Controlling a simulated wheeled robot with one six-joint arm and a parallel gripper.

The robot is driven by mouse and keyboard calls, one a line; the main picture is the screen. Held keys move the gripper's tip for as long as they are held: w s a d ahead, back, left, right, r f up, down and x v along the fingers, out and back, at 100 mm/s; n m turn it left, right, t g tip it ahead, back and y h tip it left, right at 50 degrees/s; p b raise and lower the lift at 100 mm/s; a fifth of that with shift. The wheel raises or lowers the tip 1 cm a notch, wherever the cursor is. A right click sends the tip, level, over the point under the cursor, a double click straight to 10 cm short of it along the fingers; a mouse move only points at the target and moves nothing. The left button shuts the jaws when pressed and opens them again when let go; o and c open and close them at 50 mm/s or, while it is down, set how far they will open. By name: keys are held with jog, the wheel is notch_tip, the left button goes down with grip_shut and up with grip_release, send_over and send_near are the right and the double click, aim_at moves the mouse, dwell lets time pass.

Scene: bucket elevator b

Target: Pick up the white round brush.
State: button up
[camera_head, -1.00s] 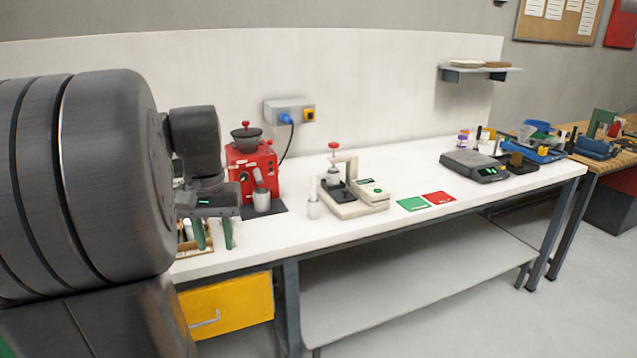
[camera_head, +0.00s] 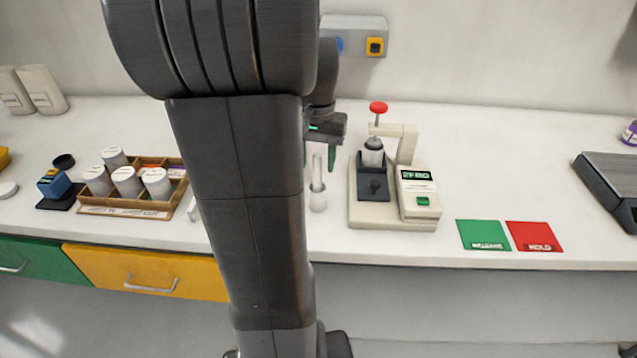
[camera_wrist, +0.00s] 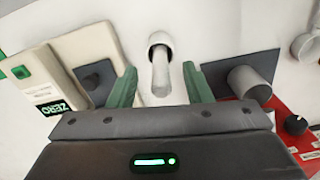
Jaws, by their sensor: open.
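The white round brush (camera_head: 318,200) stands on the bench, with a round lower end and a thin upright handle. My gripper (camera_head: 319,152) is just above it, jaws open, with the handle's top near the fingertips. In the wrist view the brush (camera_wrist: 160,78) shows between the two green fingers of my gripper (camera_wrist: 160,90), with clear gaps on both sides. It is not clamped. How deep the handle reaches between the fingers is hard to tell.
A cream press-like device (camera_head: 378,212) with a red knob stands close right of the brush. Green (camera_head: 484,235) and red (camera_head: 535,236) cards lie farther right. A wooden tray (camera_head: 125,210) of white jars is at left. My arm hides the bench between.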

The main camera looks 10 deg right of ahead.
aim_at(317, 192)
jog(key=f, duration=0.3)
jog(key=w+f, duration=0.1)
jog(key=f, duration=0.1)
jog(key=shift+d, duration=0.15)
grip_shut()
